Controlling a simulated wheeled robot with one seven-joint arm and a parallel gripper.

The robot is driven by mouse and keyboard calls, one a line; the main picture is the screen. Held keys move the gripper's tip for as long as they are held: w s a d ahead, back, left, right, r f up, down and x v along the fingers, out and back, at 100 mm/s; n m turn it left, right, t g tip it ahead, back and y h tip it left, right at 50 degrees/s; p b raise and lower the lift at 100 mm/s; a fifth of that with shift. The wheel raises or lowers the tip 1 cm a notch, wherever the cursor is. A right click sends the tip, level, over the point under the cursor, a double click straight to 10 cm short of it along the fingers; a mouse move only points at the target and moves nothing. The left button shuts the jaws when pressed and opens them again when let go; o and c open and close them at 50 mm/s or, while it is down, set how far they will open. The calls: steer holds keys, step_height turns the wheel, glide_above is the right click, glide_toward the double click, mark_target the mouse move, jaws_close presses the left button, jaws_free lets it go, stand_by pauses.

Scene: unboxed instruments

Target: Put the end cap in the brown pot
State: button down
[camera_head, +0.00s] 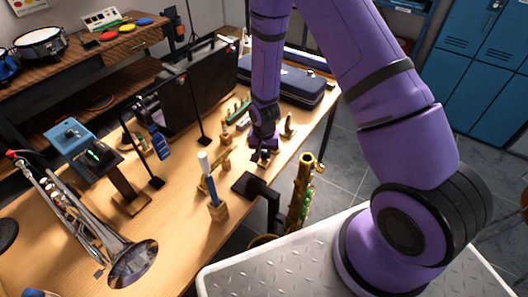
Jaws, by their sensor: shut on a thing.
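My gripper (263,155) is at the end of my purple arm, low over the wooden table (178,242), near its right edge. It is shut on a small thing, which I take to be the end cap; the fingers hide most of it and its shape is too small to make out. A small brown item (289,125) stands on the table just right of and behind my gripper. I cannot tell whether it is the brown pot.
A silver trumpet (82,218) lies at the left. Black (198,82) and dark blue (284,82) cases stand behind. Bare table shows front centre.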

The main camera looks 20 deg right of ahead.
steer(key=shift+f, duration=1.3)
stand_by(1.8)
stand_by(0.4)
steer(key=c, duration=0.9)
jaws_free()
step_height(320, 180, up, 11)
steer(key=shift+f, duration=0.1)
